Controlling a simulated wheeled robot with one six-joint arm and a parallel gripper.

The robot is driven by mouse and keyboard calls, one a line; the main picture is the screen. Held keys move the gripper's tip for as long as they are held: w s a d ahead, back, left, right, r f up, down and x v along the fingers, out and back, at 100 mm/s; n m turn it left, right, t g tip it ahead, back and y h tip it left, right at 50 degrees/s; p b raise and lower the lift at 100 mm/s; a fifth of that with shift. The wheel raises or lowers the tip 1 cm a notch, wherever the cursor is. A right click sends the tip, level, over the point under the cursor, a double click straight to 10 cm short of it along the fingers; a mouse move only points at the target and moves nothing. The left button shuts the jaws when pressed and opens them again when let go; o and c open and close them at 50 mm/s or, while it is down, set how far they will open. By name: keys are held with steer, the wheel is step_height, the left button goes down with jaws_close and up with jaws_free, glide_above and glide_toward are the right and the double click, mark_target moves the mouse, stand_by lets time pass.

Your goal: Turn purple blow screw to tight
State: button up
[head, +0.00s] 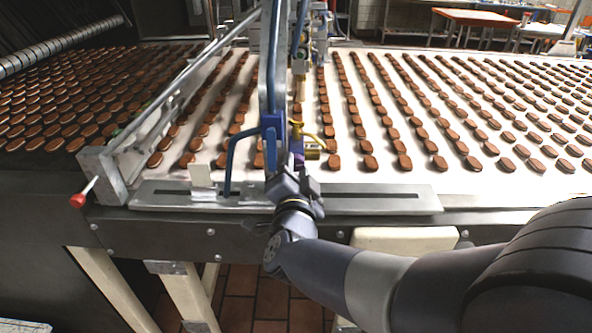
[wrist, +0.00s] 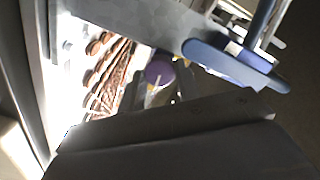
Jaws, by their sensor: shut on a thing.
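The purple blow screw (wrist: 159,72) shows as a round purple knob in the middle of the wrist view, at the tip of my gripper. In the head view, a small purple patch (head: 288,143) shows beside the blue bracket and the brass fitting, just beyond the gripper's tip. My gripper (head: 291,166) reaches up to it from below and is shut on the purple screw. The fingers partly hide the screw, and how tight it is cannot be seen.
A blue bracket (head: 240,150) and a brass fitting (head: 311,149) stand close around the gripper. A grey slotted rail (head: 375,200) runs below. Rows of brown biscuits cover the white conveyor (head: 335,180) behind. A red-knobbed lever (head: 78,200) sticks out at left.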

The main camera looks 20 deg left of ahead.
steer(key=shift+f+m+b, duration=0.2)
steer(key=shift+m+b, duration=0.3)
steer(key=shift+b, duration=0.2)
steer(key=shift+r+m, duration=0.15)
steer(key=shift+m, duration=0.15)
steer(key=o, duration=0.7)
steer(key=shift+s, duration=0.1)
steer(key=v, duration=1)
steer(key=shift+s, duration=0.35)
